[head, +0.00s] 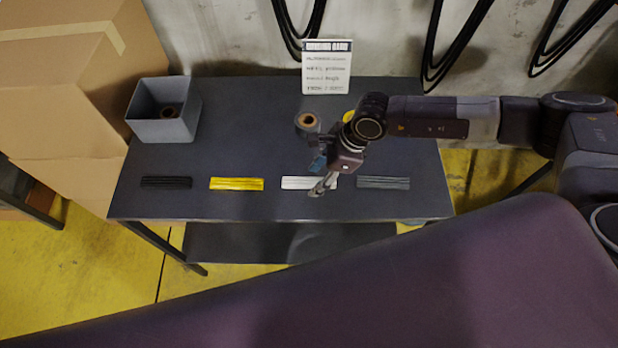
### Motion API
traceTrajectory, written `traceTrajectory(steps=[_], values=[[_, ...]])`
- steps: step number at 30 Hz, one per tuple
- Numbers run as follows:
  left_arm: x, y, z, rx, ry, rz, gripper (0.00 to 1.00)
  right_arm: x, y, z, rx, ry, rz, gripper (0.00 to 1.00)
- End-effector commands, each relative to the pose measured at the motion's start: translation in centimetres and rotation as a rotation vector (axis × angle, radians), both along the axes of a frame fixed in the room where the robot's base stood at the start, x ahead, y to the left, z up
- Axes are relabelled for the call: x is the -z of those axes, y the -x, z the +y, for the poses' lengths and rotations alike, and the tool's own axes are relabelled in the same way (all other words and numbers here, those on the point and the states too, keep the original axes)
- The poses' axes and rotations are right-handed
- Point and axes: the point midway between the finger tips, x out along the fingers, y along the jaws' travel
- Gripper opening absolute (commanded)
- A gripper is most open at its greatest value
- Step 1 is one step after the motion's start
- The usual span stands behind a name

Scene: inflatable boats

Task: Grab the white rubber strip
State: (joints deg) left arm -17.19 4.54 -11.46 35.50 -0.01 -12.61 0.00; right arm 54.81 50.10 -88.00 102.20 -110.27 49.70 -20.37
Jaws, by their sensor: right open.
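The white rubber strip (296,183) lies flat near the front edge of the dark grey table (235,140), between a yellow strip and a grey strip. My right gripper (318,191) is over the right part of the white strip and hides some of it. Its jaws are open and point down toward the strip. I cannot tell whether the fingertips touch it. My left gripper is not in view.
A yellow strip (236,184) and a black strip (166,183) lie to the left, a grey strip (384,183) to the right. A grey bin (158,127), a roll (307,121) and a sign (326,67) stand farther back. Cardboard boxes (60,120) are left of the table.

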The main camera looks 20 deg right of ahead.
Motion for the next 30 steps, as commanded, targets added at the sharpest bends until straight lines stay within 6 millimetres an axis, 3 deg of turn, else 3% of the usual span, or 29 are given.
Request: traceTrajectory(steps=[7, 18, 30], values=[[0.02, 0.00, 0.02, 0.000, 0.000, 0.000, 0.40, 0.14, -0.04, 0.08, 0.000, -0.001, 0.000, 0.41], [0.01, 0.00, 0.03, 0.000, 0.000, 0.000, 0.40, 0.09, -0.05, 0.08, 0.000, -0.002, -0.001, 0.01], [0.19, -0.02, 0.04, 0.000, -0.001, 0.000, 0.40, -0.51, -0.14, 0.08, 0.001, -0.002, -0.003, 0.00]])
